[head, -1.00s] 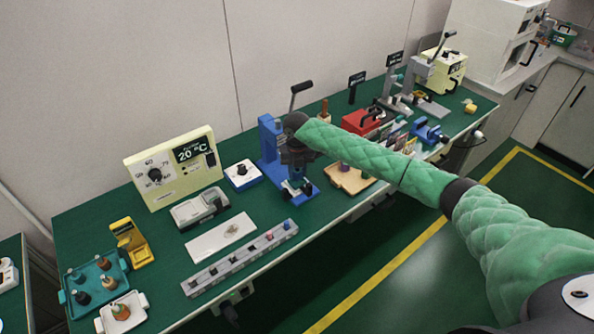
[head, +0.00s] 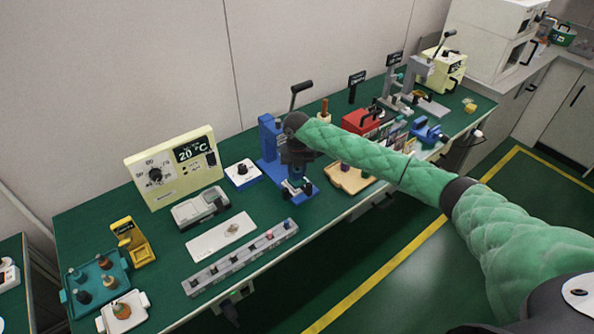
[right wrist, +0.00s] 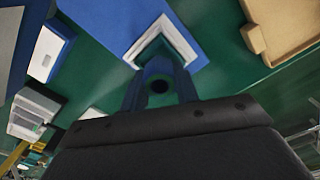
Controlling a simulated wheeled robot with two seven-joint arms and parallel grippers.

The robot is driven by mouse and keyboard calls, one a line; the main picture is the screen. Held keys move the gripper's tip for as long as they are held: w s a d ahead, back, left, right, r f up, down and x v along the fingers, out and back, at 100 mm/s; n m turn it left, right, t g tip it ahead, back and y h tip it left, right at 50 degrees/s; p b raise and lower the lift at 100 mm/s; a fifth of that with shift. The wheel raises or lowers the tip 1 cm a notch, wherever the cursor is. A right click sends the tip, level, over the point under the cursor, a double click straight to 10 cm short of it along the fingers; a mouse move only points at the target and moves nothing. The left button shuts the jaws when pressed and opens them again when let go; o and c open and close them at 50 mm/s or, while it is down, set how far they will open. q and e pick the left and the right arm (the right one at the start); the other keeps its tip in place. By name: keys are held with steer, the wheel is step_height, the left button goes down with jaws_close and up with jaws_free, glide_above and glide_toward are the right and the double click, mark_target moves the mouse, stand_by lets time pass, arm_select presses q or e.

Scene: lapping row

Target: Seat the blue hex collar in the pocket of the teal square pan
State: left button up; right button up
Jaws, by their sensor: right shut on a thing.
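My right gripper (head: 296,180) is at the blue press, low over its base. In the right wrist view it is shut on the blue hex collar (right wrist: 158,70), whose dark round hole shows between the fingers. The teal square pan (right wrist: 178,38), with a pale rim, lies on the press base just past the collar. The pan's pocket is hidden by the collar and fingers, and I cannot tell whether the collar touches it. In the head view the gripper covers most of both. My left gripper is not in view.
The blue press (head: 268,145) with its raised lever stands behind my gripper. A wooden tray (head: 350,180) lies to its right. A white plate (head: 215,240) and a grey rail with several pegs (head: 228,268) lie to the left. A cream temperature box (head: 170,170) stands behind them.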

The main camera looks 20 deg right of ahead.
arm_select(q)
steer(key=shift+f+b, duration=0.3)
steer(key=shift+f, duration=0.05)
arm_select(e)
steer(key=shift+f, duration=0.8)
steer(key=o, duration=1.2)
steer(key=shift+c, duration=0.2)
steer(key=shift+r+b, duration=0.75)
steer(key=shift+r, duration=1)
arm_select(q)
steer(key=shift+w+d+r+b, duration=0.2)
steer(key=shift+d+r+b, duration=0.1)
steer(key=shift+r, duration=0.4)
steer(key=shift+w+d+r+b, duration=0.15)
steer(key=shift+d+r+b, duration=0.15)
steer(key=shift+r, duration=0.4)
arm_select(e)
steer(key=shift+r, duration=2.15)
